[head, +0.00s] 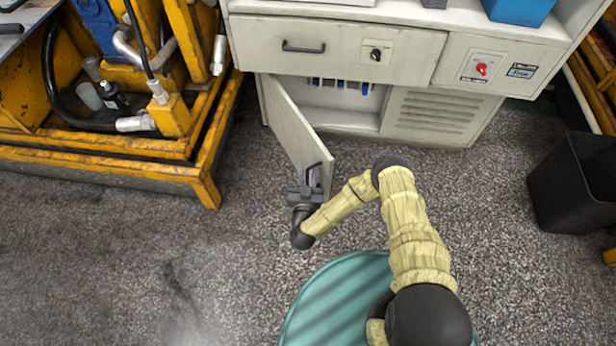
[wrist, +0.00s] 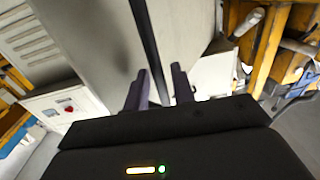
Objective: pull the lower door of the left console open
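The lower door (head: 298,130) of the left console (head: 340,50) is a pale grey panel hinged on its left side. It stands swung well out toward me, and part of the cupboard inside shows. Its dark bar handle (head: 324,166) is near the free edge. My gripper (head: 312,177) is at this handle. In the wrist view the handle (wrist: 149,40) runs between the two fingers of my gripper (wrist: 160,80). The bar lies close to the left finger, with a gap to the right one. The door face (wrist: 95,35) also shows there.
A closed drawer (head: 335,50) is above the cupboard opening. A yellow machine frame (head: 195,165) stands left of the door. A black bin (head: 575,180) is at the right. The speckled floor (head: 130,250) is clear in front and to the left.

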